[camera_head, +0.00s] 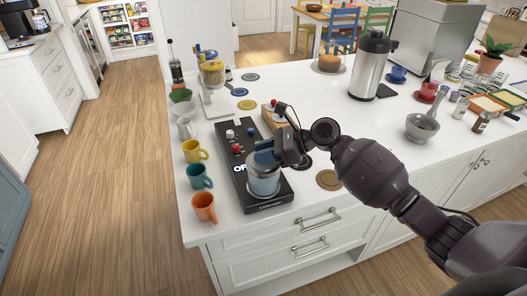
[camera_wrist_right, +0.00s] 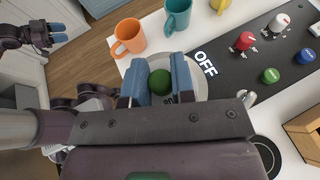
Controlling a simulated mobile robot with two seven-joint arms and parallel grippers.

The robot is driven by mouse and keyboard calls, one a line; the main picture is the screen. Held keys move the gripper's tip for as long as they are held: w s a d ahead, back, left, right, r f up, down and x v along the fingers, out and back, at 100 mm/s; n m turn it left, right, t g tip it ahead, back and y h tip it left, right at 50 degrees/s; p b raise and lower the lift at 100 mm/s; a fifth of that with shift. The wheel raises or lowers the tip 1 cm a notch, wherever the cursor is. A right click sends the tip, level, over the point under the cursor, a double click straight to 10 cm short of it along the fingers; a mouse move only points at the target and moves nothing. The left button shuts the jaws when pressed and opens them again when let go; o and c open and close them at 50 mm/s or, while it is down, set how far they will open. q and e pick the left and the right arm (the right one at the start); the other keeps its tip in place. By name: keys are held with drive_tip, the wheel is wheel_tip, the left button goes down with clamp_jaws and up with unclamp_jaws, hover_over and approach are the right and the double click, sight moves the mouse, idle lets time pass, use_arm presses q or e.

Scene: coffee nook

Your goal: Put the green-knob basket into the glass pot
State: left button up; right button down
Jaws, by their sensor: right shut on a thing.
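The glass pot (camera_head: 264,186) stands at the front end of the black panel on the white counter. My right gripper (camera_head: 264,157) is directly above the pot's mouth. In the right wrist view its blue fingers (camera_wrist_right: 160,82) are closed around the green knob (camera_wrist_right: 160,83) of the basket. A pale round rim (camera_wrist_right: 202,88) shows around and below the fingers. The basket's body is mostly hidden by the gripper, so I cannot tell how deep it sits in the pot. My left gripper (camera_wrist_right: 57,33) shows in the right wrist view, empty, fingers apart, away from the counter.
Orange (camera_head: 204,207), teal (camera_head: 199,176) and yellow (camera_head: 195,151) mugs stand along the counter's left edge. The black panel (camera_head: 240,165) carries coloured knobs and OFF lettering. A brown coaster (camera_head: 329,180) lies to the right.

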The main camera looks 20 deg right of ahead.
drive_tip(key=c, duration=0.9)
unclamp_jaws()
drive_tip(key=b+v, duration=0.1)
drive_tip(key=v, duration=0.9)
drive_tip(key=shift+s+d+r, duration=0.15)
drive_tip(key=shift+d+r, duration=0.05)
drive_tip(key=shift+d, duration=0.15)
